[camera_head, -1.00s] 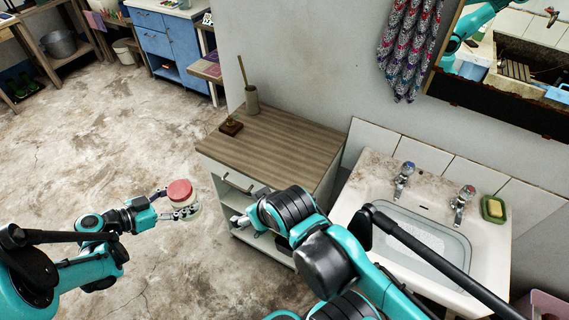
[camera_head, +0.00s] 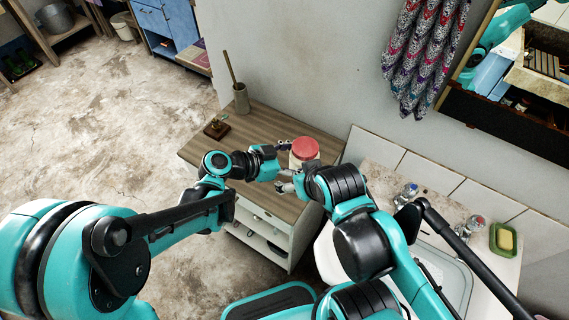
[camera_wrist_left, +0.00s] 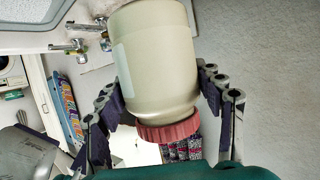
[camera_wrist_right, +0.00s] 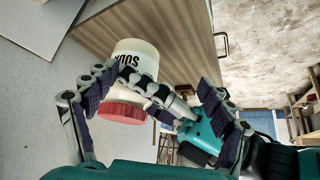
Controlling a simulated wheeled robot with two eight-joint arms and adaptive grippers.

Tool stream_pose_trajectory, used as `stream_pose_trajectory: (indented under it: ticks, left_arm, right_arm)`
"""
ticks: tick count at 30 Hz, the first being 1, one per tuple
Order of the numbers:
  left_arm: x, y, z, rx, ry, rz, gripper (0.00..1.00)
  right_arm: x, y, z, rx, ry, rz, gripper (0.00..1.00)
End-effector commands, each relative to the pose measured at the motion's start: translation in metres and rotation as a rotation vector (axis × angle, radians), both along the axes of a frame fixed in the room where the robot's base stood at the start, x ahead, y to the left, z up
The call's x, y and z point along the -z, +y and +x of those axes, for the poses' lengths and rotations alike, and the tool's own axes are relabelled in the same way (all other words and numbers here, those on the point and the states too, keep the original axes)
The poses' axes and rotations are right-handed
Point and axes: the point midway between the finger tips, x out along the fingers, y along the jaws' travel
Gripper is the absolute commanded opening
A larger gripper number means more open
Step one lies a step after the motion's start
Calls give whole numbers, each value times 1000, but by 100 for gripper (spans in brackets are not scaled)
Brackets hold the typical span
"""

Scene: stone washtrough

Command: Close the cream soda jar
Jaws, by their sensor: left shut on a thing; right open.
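The soda jar (camera_head: 302,160) is cream with a red lid (camera_head: 305,148) and is upright over the right part of the wooden cabinet top. Its label reading "SODA" shows in the right wrist view (camera_wrist_right: 134,62). My left gripper (camera_head: 290,165) is shut around the jar's body; in the left wrist view its fingers flank the jar (camera_wrist_left: 160,65) near the lid. The lid sits on the jar's mouth; whether it is tight I cannot tell. My right gripper (camera_wrist_right: 152,95) is open, its fingers apart, close to the jar. In the head view its fingers are mostly hidden by my arm.
A sink (camera_head: 450,275) with two taps and a green soap dish (camera_head: 503,240) is at the right. The wall is behind.

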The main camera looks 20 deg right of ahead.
Motion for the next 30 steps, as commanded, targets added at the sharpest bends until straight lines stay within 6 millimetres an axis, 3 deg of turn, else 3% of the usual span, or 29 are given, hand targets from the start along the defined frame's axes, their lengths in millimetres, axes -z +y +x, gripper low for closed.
stream_pose_trajectory:
  ticks: [14, 24, 30]
  left_arm:
    - [5, 2, 4, 0, 1, -1, 0]
    - [49, 43, 63, -4, 0, -2, 0]
    - [66, 61, 88, -2, 0, -2, 0]
  right_arm:
    - [4, 0, 0, -1, -1, 1, 82]
    - [34, 0, 0, 0, 0, 0, 82]
    - [43, 0, 0, 0, 0, 0, 82]
